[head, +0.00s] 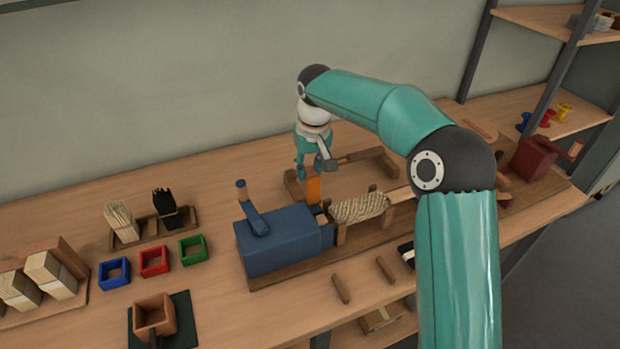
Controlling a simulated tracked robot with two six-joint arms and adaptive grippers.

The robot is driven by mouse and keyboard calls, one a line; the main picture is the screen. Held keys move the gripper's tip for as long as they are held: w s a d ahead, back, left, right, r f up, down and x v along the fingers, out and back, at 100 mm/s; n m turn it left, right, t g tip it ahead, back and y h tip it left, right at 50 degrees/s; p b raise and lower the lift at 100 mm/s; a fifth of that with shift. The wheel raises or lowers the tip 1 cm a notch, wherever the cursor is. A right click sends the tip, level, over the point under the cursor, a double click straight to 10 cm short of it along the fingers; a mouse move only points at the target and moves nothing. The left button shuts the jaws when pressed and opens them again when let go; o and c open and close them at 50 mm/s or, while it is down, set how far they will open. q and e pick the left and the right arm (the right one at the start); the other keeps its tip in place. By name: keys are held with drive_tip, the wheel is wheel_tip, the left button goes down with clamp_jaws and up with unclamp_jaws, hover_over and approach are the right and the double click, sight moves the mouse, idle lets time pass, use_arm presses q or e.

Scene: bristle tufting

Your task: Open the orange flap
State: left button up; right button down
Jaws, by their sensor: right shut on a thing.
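The orange flap (313,191) stands upright as a narrow strip at the right end of the blue machine (282,238). My right gripper (309,174) reaches down from above and is shut on the top of the orange flap. The gripper covers the flap's upper end. The blue machine has a lever with a wooden knob on top and sits on a dark wooden base. My left gripper is out of view.
A bristle-covered piece (360,208) rests on supports right of the flap. A wooden frame (293,186) stands close behind. A dark red machine (533,157) stands at far right.

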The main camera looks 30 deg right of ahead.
drive_tip(key=shift+s+a+r, duration=0.1)
drive_tip(key=shift+s, duration=0.05)
drive_tip(key=c, duration=0.9)
unclamp_jaws()
drive_tip(key=shift+o, duration=0.2)
wheel_tip(320, 180, up, 12)
drive_tip(key=s, duration=0.2)
drive_tip(key=shift+s+a+f, duration=0.15)
drive_tip(key=shift+f, duration=0.05)
